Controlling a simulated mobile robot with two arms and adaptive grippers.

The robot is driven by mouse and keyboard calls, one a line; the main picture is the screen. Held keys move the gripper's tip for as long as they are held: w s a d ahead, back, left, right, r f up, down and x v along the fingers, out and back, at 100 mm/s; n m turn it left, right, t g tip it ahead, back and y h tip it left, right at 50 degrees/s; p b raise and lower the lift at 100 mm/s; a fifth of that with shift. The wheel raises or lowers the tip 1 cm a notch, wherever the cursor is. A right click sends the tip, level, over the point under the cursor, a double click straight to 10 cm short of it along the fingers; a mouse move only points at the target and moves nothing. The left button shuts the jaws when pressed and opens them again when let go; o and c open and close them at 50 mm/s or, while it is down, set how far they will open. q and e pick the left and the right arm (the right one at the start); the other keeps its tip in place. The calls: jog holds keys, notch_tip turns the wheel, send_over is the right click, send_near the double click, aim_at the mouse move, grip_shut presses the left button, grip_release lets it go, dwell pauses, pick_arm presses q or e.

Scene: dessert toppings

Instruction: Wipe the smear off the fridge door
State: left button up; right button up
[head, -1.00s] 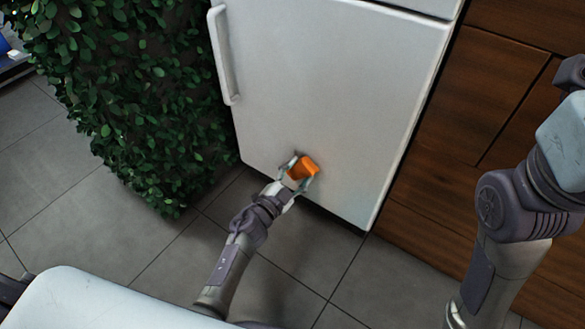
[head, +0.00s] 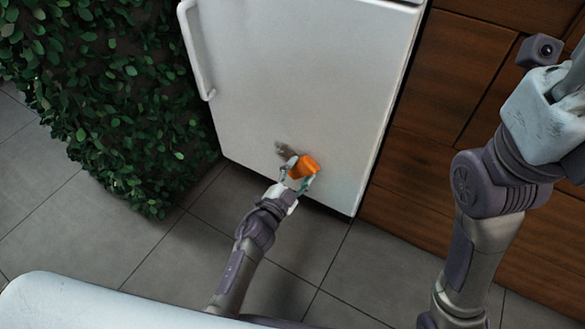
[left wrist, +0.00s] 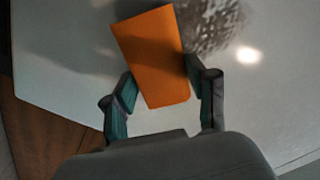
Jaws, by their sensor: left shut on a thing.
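The white fridge door (head: 290,80) stands ahead with its handle on the left side. A grey-brown smear (head: 287,149) is low on the door. It also shows in the left wrist view (left wrist: 212,24) as a mottled dark patch at the top. My left gripper (head: 298,178) is shut on an orange sponge (head: 307,166), just below and right of the smear. In the left wrist view the sponge (left wrist: 153,55) is between the two fingers, with the smear to its right. I cannot tell whether the sponge touches the door. My right gripper is out of frame.
A leafy green hedge (head: 105,90) stands left of the fridge. Brown wooden cabinets (head: 440,130) are on the right. The grey tiled floor (head: 100,215) is clear in front. My right arm is raised at the right.

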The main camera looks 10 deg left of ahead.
pick_arm(q)
jog(key=shift+s+d, duration=0.25)
jog(key=shift+d, duration=0.5)
jog(key=shift+w, duration=0.1)
jog(key=shift+a, duration=0.1)
